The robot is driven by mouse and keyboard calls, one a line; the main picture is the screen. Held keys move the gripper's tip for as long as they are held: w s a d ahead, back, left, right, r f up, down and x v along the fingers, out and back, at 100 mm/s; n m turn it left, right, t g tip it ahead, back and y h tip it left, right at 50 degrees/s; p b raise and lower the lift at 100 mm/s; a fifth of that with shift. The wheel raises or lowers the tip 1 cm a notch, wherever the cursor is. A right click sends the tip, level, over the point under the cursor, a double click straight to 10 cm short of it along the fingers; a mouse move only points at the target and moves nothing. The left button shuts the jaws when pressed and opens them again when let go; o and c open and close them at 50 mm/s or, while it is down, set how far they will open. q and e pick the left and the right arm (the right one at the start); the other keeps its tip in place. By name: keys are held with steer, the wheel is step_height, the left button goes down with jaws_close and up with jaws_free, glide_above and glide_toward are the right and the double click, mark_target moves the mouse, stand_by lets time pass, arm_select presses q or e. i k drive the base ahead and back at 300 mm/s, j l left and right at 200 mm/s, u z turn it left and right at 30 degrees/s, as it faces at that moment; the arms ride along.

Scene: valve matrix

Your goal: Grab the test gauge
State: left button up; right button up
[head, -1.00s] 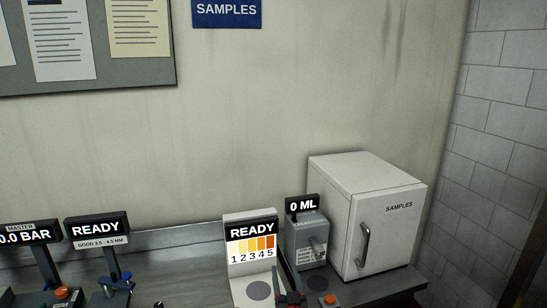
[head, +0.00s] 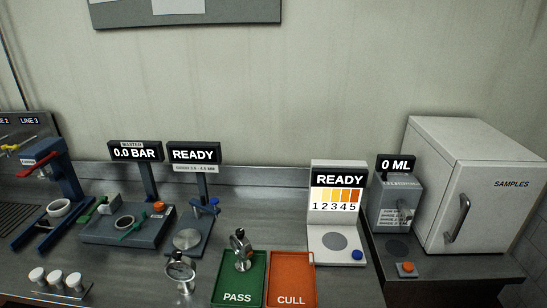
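Two small metal fittings with round silver rings and dark tops could be gauges; I cannot tell which, if either, is the test gauge. One fitting (head: 180,271) stands upright on the steel counter at the lower middle left. The other fitting (head: 242,254) stands at the back of the green PASS tray (head: 229,285). Their faces are too small to read. Neither of my grippers shows in the head view.
An orange CULL tray (head: 291,282) adjoins the PASS tray. Behind stand the 0.0 BAR station (head: 135,151), two READY stations (head: 193,153) (head: 339,179) and the 0 ML unit (head: 397,200). A SAMPLES cabinet (head: 480,190) is at right. White cylinders (head: 55,278) sit lower left.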

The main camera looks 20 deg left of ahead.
mark_target(183, 269)
steer(key=u, duration=1.25)
